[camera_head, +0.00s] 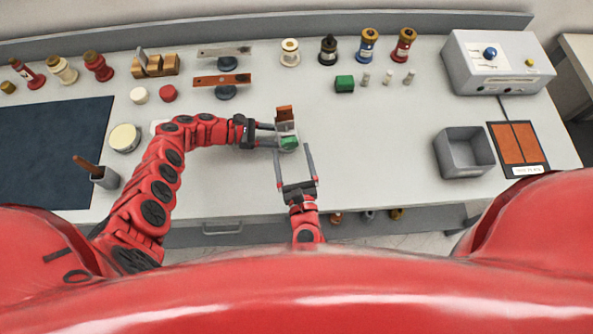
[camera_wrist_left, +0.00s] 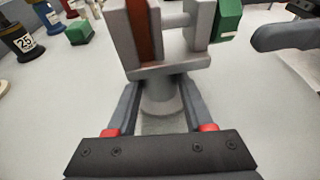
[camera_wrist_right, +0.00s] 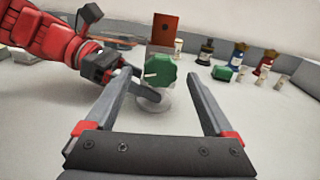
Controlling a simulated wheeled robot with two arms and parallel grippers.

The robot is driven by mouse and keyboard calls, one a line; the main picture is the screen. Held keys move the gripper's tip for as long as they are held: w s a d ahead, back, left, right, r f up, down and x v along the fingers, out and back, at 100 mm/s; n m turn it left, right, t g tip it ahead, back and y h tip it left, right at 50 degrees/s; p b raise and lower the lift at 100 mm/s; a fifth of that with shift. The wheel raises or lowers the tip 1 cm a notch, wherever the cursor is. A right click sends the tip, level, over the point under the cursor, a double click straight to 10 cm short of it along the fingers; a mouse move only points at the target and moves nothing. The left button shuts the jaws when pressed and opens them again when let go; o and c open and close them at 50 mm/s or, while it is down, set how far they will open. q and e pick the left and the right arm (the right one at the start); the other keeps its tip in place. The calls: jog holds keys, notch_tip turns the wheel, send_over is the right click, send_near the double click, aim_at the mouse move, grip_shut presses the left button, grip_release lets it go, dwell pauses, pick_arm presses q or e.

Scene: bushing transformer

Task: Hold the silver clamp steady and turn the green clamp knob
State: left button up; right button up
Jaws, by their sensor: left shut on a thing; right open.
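The silver clamp (camera_head: 287,127) stands upright on the table on a round base. A copper-brown plate (camera_wrist_left: 139,30) is between its jaws. My left gripper (camera_head: 273,135) reaches it from the left and is shut on the silver clamp's stem, below the jaws (camera_wrist_left: 158,95). The green clamp knob (camera_head: 290,143) sits on the clamp's near side. It faces the right wrist camera, with a white mark on it (camera_wrist_right: 160,70). My right gripper (camera_head: 293,152) is open, with its fingers pointing toward the knob, one on each side, apart from it.
A green block (camera_head: 344,84) and several bushings stand at the back. A grey control box (camera_head: 497,62) is at the back right, above an open grey bin (camera_head: 465,153). A dark mat (camera_head: 50,150) lies at the left.

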jog(key=s, duration=0.5)
jog(key=s+d, duration=0.1)
jog(key=s, duration=0.1)
jog(key=shift+s, duration=0.2)
jog(key=shift+s, duration=0.6)
jog(key=shift+s+d+f, duration=0.1)
jog(key=shift+s+d, duration=0.1)
jog(key=shift+s, duration=0.5)
jog(key=w, duration=0.4)
jog(key=w+a, duration=0.1)
jog(key=w, duration=0.6)
jog(key=shift+w+a, duration=0.25)
jog(key=shift+w, duration=0.05)
jog(key=c, duration=1.4)
